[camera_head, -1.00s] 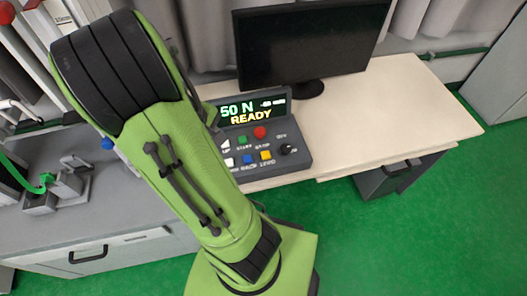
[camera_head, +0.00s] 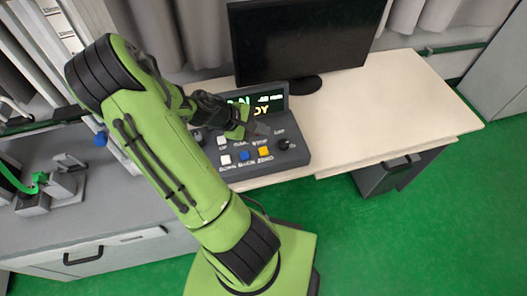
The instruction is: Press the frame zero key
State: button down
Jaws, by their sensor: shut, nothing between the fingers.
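The control box (camera_head: 300,155) stands on the bench, with a display (camera_head: 270,103) at its back that is partly hidden by my arm. A yellow key (camera_head: 264,151) sits at the right of its lower row; the label below it looks like "ZERO", though the print is small. A blue key (camera_head: 245,156) and a white key (camera_head: 225,160) are to its left. My gripper (camera_head: 260,129) is shut and empty over the upper key row, a little behind the yellow key in the picture. It hides the red key. I cannot tell its height above the panel.
Another white key (camera_head: 222,141) and a black knob (camera_head: 284,144) are on the same panel. A dark monitor (camera_head: 300,45) stands behind the box. The pale bench top (camera_head: 390,110) to the right is clear. A grey cabinet (camera_head: 100,210) with fixtures is at left.

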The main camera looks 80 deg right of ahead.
aim_at(261, 152)
notch_tip(261, 152, down, 7)
jog(key=b, duration=0.5)
jog(key=shift+f, duration=0.15)
dwell(1.5)
jog(key=shift+f+b, duration=0.4)
jog(key=shift+b, duration=0.05)
jog(key=shift+f+b, duration=0.35)
jog(key=shift+f, duration=0.15)
dwell(0.4)
dwell(0.3)
jog(key=shift+r+p, duration=0.95)
jog(key=shift+r, duration=0.1)
notch_tip(261, 152, up, 5)
jog(key=p, duration=0.4)
jog(key=shift+p, duration=0.4)
